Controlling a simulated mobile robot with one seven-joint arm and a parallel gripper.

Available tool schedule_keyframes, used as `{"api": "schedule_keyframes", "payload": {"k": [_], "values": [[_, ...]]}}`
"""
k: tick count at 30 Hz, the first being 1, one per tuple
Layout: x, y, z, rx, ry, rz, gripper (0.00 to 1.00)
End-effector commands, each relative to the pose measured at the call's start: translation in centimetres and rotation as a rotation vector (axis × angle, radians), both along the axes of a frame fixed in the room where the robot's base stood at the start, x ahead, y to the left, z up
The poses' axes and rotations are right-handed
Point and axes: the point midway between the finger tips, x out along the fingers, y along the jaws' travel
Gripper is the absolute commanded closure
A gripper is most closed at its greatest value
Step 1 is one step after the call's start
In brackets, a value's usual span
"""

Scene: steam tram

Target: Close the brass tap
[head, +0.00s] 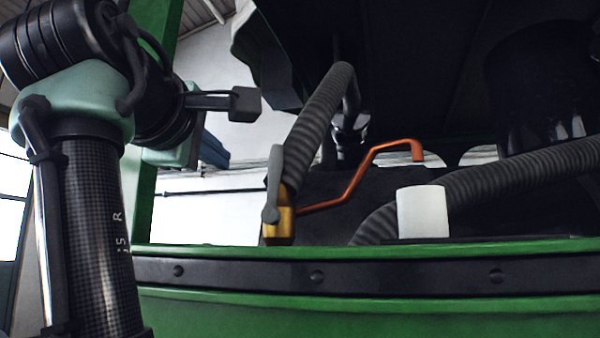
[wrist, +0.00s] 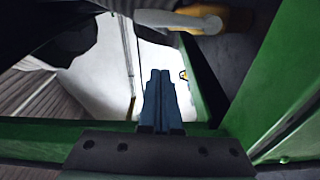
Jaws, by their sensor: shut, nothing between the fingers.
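The brass tap (head: 281,228) is at the middle of the head view, just above the green rail. Its grey lever handle (head: 275,170) stands nearly upright over the yellow body. In the wrist view the tap (wrist: 237,17) is at the top, partly cut off, with its pale lever (wrist: 180,19) pointing left. My gripper (head: 225,156) is left of the tap in the head view, apart from it. In the wrist view my blue fingers (wrist: 160,76) are together and empty, below the lever in the picture.
An orange copper pipe (head: 357,178) runs right from the tap. Ribbed hoses (head: 318,120) hang behind and to the right. A white cylinder (head: 422,212) stands right of the tap. The green rail (head: 350,309) with a dark riveted band crosses in front. A green post (head: 147,205) stands left.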

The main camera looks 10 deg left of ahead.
Motion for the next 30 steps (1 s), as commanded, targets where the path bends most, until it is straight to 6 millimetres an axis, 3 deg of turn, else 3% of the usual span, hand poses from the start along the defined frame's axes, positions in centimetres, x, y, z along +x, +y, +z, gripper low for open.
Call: {"api": "schedule_keyframes", "payload": {"k": [3, 10, 18, 30], "values": [[2.7, 0.3, 0.6, -0.001, 0.006, 0.000, 1.00], [6.8, 0.5, 0.6, 0.002, 0.003, -0.002, 1.00], [5.8, -2.5, 0.0, 0.002, -0.001, -0.001, 1.00], [5.6, -3.2, -0.3, 0.001, 0.000, 0.000, 1.00]]}}
